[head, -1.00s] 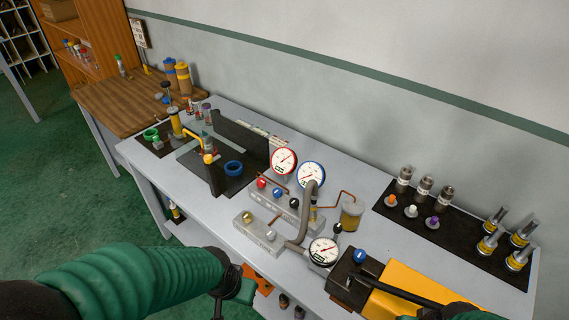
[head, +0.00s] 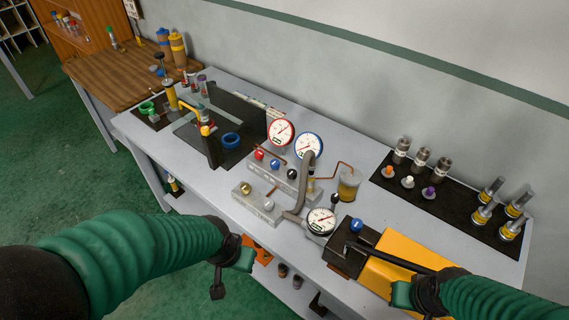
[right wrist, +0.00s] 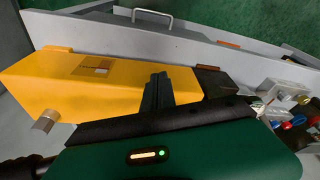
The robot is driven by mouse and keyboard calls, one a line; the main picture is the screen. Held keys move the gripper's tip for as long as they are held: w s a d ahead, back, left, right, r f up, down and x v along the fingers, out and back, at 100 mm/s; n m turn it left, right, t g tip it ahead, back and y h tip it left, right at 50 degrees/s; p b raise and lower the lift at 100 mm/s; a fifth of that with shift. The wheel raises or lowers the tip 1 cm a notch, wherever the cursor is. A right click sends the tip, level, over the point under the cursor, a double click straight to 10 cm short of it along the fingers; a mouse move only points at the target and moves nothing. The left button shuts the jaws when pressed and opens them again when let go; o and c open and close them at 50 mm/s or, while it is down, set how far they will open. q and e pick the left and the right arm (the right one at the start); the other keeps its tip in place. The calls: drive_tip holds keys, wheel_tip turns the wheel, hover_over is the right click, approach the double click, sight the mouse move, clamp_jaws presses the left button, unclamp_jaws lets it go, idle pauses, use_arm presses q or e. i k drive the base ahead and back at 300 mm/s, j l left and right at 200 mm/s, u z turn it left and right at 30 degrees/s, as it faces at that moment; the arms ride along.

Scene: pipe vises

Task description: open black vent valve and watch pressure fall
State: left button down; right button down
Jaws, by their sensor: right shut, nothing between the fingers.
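The black valve knob (head: 292,173) sits at the right end of a grey manifold block (head: 262,172), beside a blue knob (head: 275,164) and a red knob (head: 259,155). A red-rimmed gauge (head: 281,132) and a blue-rimmed gauge (head: 308,146) stand behind it. A third white gauge (head: 321,221) is by the pump; its reading is too small to tell. My right gripper (right wrist: 158,92) is shut and empty over the yellow pump body (head: 400,262), right of the valve and apart from it. My left gripper (head: 218,287) hangs before the bench edge; its jaws are unclear.
A grey hose (head: 303,190) rises near the black knob. A jar of amber fluid (head: 348,185) stands to its right. A black lever (head: 395,257) crosses the pump. A black mat (head: 455,205) with fittings lies at right, and a dark upright plate (head: 240,118) stands left.

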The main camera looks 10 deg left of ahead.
sight(292, 173)
drive_tip(key=j+u, duration=0.15)
drive_tip(key=j, duration=0.2)
drive_tip(key=i+j+u, duration=0.15)
drive_tip(key=j, duration=0.15)
drive_tip(key=i+j+u, duration=0.25)
drive_tip(key=i+u, duration=0.3)
